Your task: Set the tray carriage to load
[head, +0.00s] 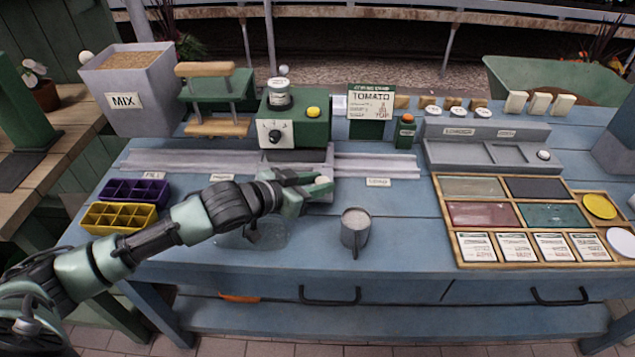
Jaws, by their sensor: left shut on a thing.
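The tray carriage (300,157) is a dark grey block on the grey rail (375,165), in front of the green machine. It stands left of the small label at the right end of the rail (378,182), which seems to read LOAD. My left gripper (316,183) is at the carriage's front edge and is shut on its pale knob (323,180). The gripper hides most of the knob and part of the carriage front. My right gripper is not in view.
The green machine (312,132) with a dial stands behind the rail. Purple (150,190) and yellow (103,218) cell trays are at left. The rail right of the carriage looks clear.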

